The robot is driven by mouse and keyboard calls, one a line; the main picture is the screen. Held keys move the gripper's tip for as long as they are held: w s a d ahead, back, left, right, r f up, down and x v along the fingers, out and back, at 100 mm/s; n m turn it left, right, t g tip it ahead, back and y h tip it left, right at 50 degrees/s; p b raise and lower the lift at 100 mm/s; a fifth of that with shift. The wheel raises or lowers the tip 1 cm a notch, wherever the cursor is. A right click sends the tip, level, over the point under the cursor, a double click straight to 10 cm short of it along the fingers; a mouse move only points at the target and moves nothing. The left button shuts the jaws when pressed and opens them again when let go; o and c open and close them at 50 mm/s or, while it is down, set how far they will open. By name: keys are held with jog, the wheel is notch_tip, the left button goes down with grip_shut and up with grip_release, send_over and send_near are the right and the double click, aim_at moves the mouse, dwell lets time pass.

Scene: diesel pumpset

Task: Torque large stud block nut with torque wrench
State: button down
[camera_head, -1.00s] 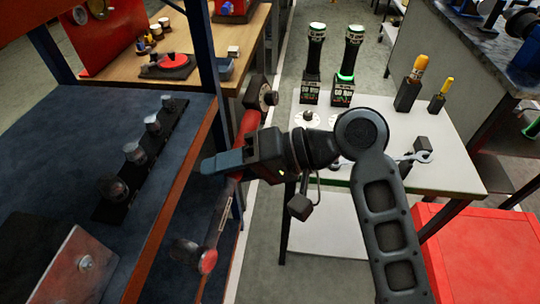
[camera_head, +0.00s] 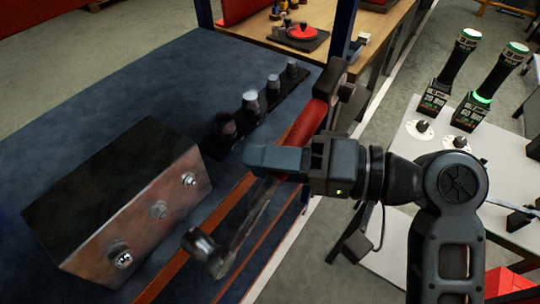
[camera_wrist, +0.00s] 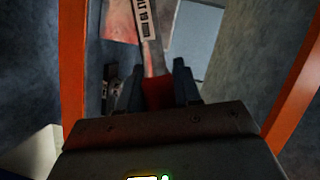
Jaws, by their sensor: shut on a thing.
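My gripper (camera_head: 290,158) is shut on the red handle of a torque wrench (camera_head: 252,222). The wrench slants down-left, its dark socket end (camera_head: 204,248) at the bench's orange front edge, to the right of the stud block. In the wrist view my gripper (camera_wrist: 158,88) has the red grip (camera_wrist: 157,94) between its fingers, with the labelled shaft (camera_wrist: 147,22) beyond. The metal stud block (camera_head: 125,205) sits on the blue bench. Studs with nuts show on its front face; the lowest-left nut (camera_head: 122,257) looks largest. The socket is apart from the nuts.
Several sockets stand on a dark rack (camera_head: 262,112) behind the block on the blue bench (camera_head: 125,100). A blue post (camera_head: 343,35) rises at the bench's back right. A white table (camera_head: 405,150) with two green-lit tools (camera_head: 495,85) stands at right.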

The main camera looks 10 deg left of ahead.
jog(key=s+a+r+n+t+h+p, duration=0.2)
jog(key=s+a+r+n+p, duration=0.2)
jog(key=s+a+r+n, duration=0.1)
notch_tip(320, 180, up, 3)
jog(key=shift+a+f+n+t+h, duration=0.2)
jog(key=shift+a+n+t+h, duration=0.2)
jog(key=shift+a+n, duration=0.5)
jog(key=shift+p, duration=0.4)
dwell(0.9)
jog(key=shift+w+a, duration=0.3)
jog(key=shift+a, duration=0.35)
dwell(0.6)
jog(key=shift+w, duration=0.1)
